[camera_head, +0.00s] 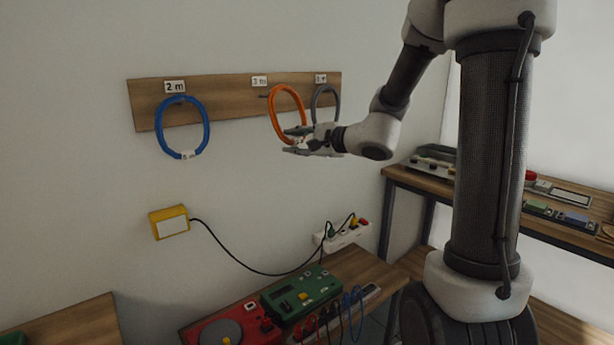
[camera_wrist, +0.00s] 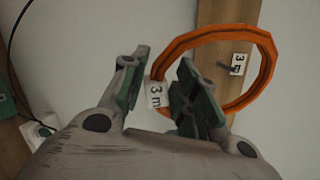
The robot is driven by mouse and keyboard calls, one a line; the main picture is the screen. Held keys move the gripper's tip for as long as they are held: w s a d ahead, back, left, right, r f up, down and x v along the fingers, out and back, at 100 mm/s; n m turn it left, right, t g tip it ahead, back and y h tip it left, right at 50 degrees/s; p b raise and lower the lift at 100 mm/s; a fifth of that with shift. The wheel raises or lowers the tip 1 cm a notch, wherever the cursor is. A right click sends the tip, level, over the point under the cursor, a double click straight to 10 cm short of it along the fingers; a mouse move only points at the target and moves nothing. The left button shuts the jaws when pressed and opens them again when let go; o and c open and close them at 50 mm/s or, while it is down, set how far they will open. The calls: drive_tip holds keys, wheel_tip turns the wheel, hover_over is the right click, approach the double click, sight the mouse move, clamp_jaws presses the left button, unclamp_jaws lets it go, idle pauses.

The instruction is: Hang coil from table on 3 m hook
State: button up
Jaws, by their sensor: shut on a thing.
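An orange coil (camera_head: 301,105) with a white "3 m" tag (camera_wrist: 157,94) is held upright by my gripper (camera_head: 291,140) at its lower part. In the wrist view the fingers (camera_wrist: 163,77) close around the coil (camera_wrist: 215,34) beside the tag. The 3 m hook (camera_head: 264,95) sticks out of the wooden wall board below a "3 m" label (camera_head: 259,81). In the wrist view the hook (camera_wrist: 224,67) and its label (camera_wrist: 238,63) show through the ring's opening. I cannot tell whether the coil touches the hook or how far it stands from the board.
A blue coil (camera_head: 160,125) hangs at the 2 m label on the board (camera_head: 225,91). A grey coil (camera_head: 325,88) hangs close on the right, partly behind my gripper. A yellow box (camera_head: 169,222) and black cable are on the wall below. Tables with devices stand lower down.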

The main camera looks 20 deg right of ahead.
drive_tip(key=shift+w+r+t+y, duration=0.1)
drive_tip(key=shift+w+t+y, duration=0.25)
drive_tip(key=shift+t, duration=0.35)
drive_tip(key=w+d+f+x, duration=0.1)
drive_tip(key=d+x, duration=0.1)
drive_tip(key=x, duration=0.9)
drive_tip(key=shift+f, duration=0.35)
drive_tip(key=shift+y, duration=0.25)
idle(0.5)
drive_tip(key=o, duration=1.2)
drive_tip(key=shift+c, duration=0.2)
